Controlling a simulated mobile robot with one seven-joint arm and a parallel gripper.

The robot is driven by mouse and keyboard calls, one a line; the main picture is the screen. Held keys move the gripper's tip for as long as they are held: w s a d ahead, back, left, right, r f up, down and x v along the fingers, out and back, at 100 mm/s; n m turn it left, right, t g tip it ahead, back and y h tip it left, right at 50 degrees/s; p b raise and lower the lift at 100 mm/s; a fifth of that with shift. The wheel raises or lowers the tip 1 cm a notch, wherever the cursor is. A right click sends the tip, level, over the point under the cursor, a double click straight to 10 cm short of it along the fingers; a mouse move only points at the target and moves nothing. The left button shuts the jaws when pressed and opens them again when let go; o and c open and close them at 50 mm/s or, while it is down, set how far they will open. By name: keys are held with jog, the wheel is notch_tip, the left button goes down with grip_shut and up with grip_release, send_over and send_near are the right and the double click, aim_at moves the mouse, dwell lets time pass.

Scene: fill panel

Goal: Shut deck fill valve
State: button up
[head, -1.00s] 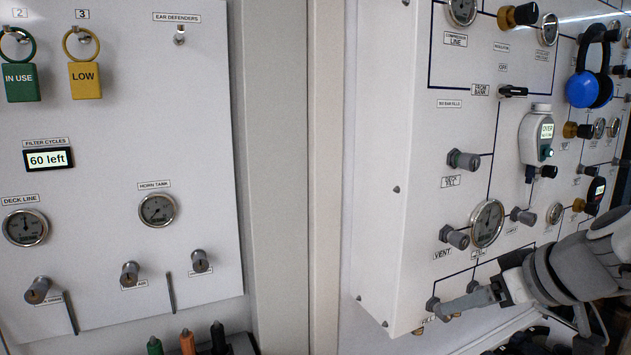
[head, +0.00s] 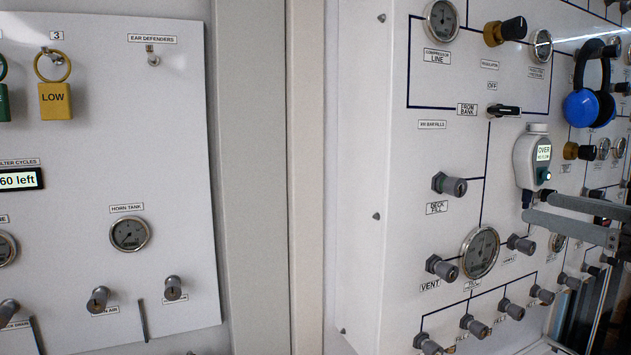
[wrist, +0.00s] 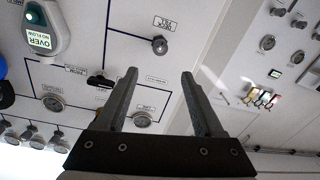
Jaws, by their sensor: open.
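The deck fill valve (head: 449,185) is a grey knob on the white right-hand panel, above its "DECK FILL" label (head: 437,207). It also shows in the upside-down wrist view (wrist: 160,45), ahead of the fingertips and roughly between their lines. My gripper (head: 538,207) is at the right in the head view, its two grey fingers pointing left toward the valve. In the wrist view my gripper (wrist: 159,75) is open with nothing between the fingers. A gap separates the fingertips from the valve.
A white handheld unit reading "OVER" (head: 526,160) hangs close to the fingers. A round gauge (head: 480,252), the vent knob (head: 442,267) and several lower knobs sit below. Blue ear defenders (head: 589,107) hang at the upper right. The left panel (head: 190,200) is apart.

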aim_at(461, 189)
jog(key=p+x, duration=0.2)
jog(key=x, duration=1.3)
jog(key=shift+c, duration=0.2)
grip_shut()
